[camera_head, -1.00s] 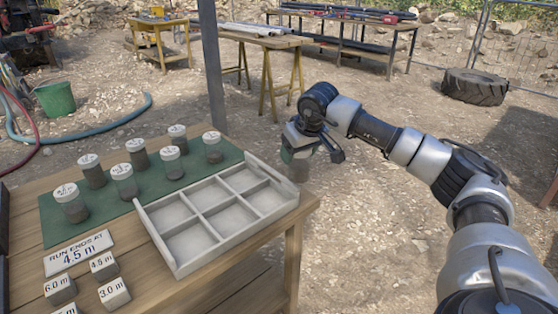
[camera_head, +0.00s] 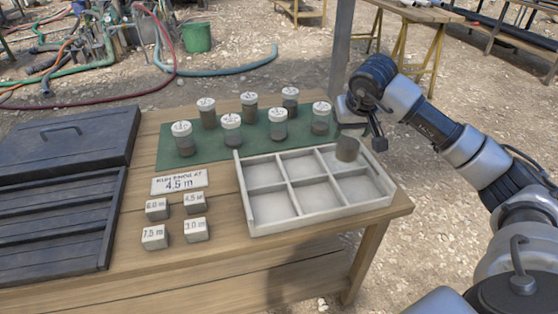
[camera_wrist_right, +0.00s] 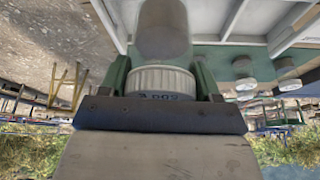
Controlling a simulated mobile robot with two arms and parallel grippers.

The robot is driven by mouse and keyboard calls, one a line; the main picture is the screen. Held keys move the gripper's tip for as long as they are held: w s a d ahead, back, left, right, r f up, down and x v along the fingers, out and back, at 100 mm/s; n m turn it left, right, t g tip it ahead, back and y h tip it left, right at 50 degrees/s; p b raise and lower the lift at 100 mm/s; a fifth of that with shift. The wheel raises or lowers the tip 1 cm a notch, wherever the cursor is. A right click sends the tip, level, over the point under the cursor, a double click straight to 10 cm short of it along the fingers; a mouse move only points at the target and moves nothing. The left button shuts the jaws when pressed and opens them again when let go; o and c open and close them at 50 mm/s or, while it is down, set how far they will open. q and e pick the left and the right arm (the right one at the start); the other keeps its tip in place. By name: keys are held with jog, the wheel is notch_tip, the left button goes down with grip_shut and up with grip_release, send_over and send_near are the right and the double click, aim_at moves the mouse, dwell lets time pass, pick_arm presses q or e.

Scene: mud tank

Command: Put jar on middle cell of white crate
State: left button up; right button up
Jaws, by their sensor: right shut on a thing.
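My right gripper (camera_head: 352,126) is shut on a jar (camera_head: 347,149) in the head view. In the right wrist view the jar (camera_wrist_right: 163,30) has a grey body and a white ribbed lid with writing, and the green fingers grip it at the lid. The white crate (camera_head: 316,221) lies on the wooden table, with two rows of three cells, which look empty. The jar appears over the crate's back right cell; its height above the floor of the cell is unclear. My left gripper is not in view.
Several lidded jars (camera_head: 231,134) stand on a green mat (camera_head: 205,160) behind and left of the crate. A sign (camera_head: 180,182) and several labelled blocks (camera_head: 194,202) lie left of the crate. A dark lidded box (camera_head: 70,150) fills the table's left side.

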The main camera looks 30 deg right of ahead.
jog(key=w+a+f, duration=0.1)
jog(key=w+f, duration=0.2)
jog(key=w+a+f, duration=0.2)
jog(key=w+f, duration=0.2)
jog(key=w+a+f, duration=0.2)
jog(key=w+f, duration=0.1)
jog(key=w, duration=0.1)
jog(key=shift+a+f, duration=0.2)
jog(key=shift+w+f, duration=0.1)
jog(key=shift+f, duration=0.05)
jog(key=o, duration=1.2)
jog(key=shift+f, duration=0.15)
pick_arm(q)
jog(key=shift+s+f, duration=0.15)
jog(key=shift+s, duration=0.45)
pick_arm(e)
jog(key=shift+o, duration=0.2)
